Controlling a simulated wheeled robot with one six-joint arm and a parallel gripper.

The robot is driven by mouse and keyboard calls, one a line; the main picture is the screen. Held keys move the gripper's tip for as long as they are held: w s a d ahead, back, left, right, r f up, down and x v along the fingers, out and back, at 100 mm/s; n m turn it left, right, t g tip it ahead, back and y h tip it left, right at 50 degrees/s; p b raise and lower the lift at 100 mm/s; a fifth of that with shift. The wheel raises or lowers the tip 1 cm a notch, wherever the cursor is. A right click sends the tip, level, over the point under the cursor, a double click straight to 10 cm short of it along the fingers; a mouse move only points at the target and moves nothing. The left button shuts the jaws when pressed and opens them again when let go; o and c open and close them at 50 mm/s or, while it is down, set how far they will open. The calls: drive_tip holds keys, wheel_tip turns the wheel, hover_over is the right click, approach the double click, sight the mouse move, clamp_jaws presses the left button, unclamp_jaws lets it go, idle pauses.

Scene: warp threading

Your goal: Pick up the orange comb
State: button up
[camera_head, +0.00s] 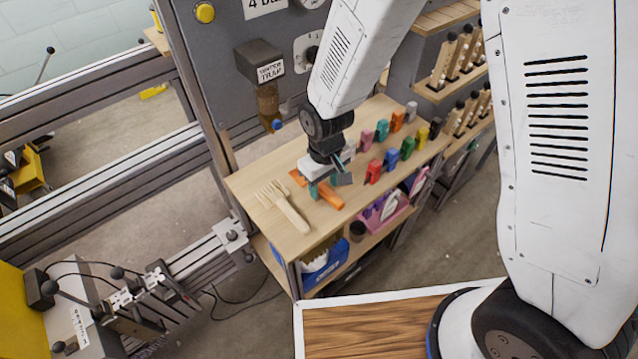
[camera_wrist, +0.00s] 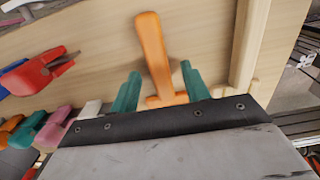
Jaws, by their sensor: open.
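The orange comb (camera_head: 329,194) lies flat on the wooden shelf top, partly hidden under my gripper (camera_head: 318,188) in the head view. In the wrist view the orange comb (camera_wrist: 152,45) points away from my gripper (camera_wrist: 161,70), with its wider end near the palm. The two teal fingers are open, one on each side of the comb, with visible space on both sides. The comb is not gripped. The height of the fingertips above the wood is hard to tell.
A pale wooden fork (camera_head: 287,208) lies beside the comb, to its left in the head view. Several coloured clips or blocks, including a red one (camera_head: 373,172), stand to the right. A dark box with a bottle-like trap (camera_head: 268,105) hangs behind. The shelf's front corner is bare.

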clamp_jaws()
